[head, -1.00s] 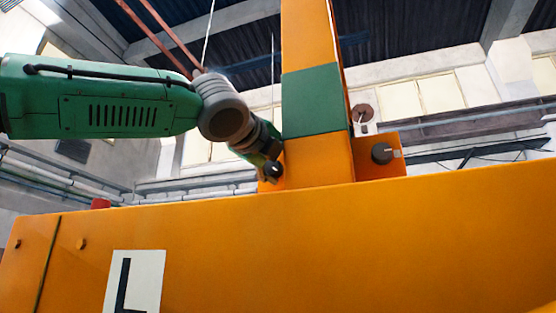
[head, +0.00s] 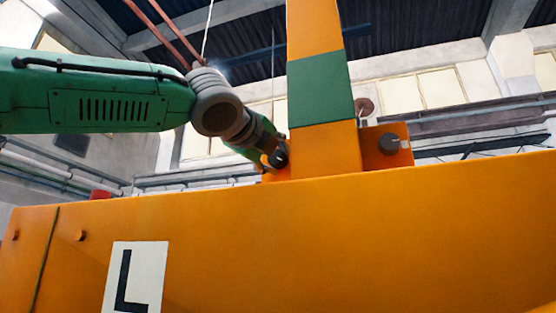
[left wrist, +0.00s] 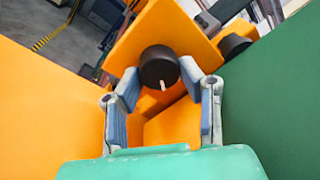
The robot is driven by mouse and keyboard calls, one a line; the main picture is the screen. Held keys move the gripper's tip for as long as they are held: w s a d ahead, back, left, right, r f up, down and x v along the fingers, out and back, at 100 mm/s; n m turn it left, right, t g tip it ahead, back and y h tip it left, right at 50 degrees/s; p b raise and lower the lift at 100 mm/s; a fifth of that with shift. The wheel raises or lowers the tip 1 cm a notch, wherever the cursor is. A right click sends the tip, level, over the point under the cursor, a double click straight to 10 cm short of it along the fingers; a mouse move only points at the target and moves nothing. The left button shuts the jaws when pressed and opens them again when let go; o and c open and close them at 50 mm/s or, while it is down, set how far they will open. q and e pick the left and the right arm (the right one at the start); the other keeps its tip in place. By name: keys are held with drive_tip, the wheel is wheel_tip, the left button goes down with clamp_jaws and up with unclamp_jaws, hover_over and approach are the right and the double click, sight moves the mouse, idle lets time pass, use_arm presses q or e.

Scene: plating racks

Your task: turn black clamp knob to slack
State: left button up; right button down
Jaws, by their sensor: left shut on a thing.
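A round black knob (left wrist: 159,67) with a short white pointer mark sits on an orange plate (left wrist: 190,35) in the left wrist view. My left gripper (left wrist: 159,82) has its blue-grey finger pads on either side of this knob and is shut on it. In the head view the same knob (head: 280,159) shows at the left foot of the orange post, with my left gripper (head: 270,152) at it. A second black knob (head: 389,144) sits on an orange bracket right of the post, and its dark side shows in the left wrist view (left wrist: 234,45). My right gripper is out of view.
The orange post (head: 325,150) with a green band (head: 320,92) rises close beside my left gripper. A wide orange beam (head: 350,240) with a white L sign (head: 150,265) fills the lower head view. A green surface (left wrist: 275,85) lies close on the right in the left wrist view.

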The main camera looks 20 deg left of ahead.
use_arm(q)
drive_tip(key=shift+f, duration=0.1)
idle(0.8)
drive_tip(key=o, duration=1.1)
drive_tip(key=shift+s+a, duration=0.2)
drive_tip(key=shift+a, duration=0.05)
drive_tip(key=s, duration=0.3)
drive_tip(key=s+a, duration=0.1)
drive_tip(key=s, duration=0.3)
drive_tip(key=s+a, duration=0.1)
drive_tip(key=s, duration=0.3)
drive_tip(key=shift+s, duration=0.25)
drive_tip(key=shift+s+d, duration=0.1)
drive_tip(key=shift+s, duration=0.05)
drive_tip(key=shift+o, duration=0.2)
drive_tip(key=shift+d, duration=0.1)
